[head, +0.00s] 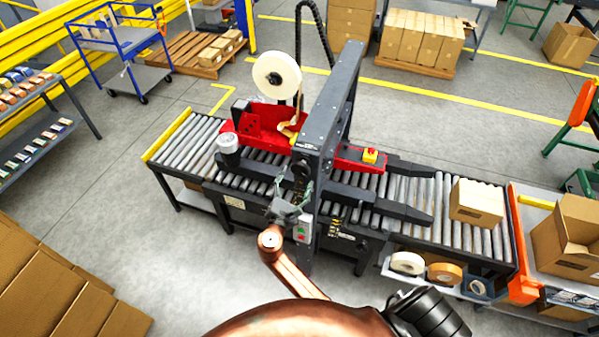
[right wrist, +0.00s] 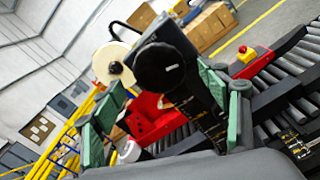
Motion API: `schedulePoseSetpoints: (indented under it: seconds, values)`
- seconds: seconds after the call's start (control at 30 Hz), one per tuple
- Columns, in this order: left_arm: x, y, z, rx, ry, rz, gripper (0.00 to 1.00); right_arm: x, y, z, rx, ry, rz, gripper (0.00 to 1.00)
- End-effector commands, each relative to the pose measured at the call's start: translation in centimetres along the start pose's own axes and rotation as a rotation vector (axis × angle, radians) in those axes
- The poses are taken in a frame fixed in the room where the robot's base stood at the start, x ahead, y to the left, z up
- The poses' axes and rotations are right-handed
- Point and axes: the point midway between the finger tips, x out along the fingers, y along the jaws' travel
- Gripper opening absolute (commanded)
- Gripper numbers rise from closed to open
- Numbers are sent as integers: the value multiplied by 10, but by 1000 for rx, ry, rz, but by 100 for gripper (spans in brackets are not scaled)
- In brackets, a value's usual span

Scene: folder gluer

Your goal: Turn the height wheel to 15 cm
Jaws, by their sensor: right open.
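The height wheel (right wrist: 160,66) is a black disc with a small light mark, in the right wrist view. It stands ahead of my right gripper (right wrist: 168,100), between and beyond the two green-padded fingers, which are spread open. I cannot tell whether a finger touches it. In the head view my right gripper (head: 291,205) is at the near side of the machine's dark upright column (head: 328,110). No height scale is readable. My left gripper is not in view.
A white tape roll (head: 276,75) sits above the red tape head (head: 262,125). A control box with red and green buttons (head: 301,232) is close beside my right gripper.

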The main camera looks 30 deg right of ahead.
Motion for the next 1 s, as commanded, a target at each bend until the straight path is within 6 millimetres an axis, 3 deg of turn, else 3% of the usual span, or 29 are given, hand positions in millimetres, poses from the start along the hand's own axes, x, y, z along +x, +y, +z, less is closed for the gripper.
schedulePoseSetpoints:
  seconds: [0.2,0.4,1.0]
  values:
    - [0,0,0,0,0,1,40,-45,0,-1,1,3,0,69]
    - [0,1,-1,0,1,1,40,-66,0,0,1,1,-1,69]
    - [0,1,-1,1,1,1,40,-70,0,0,1,1,0,69]
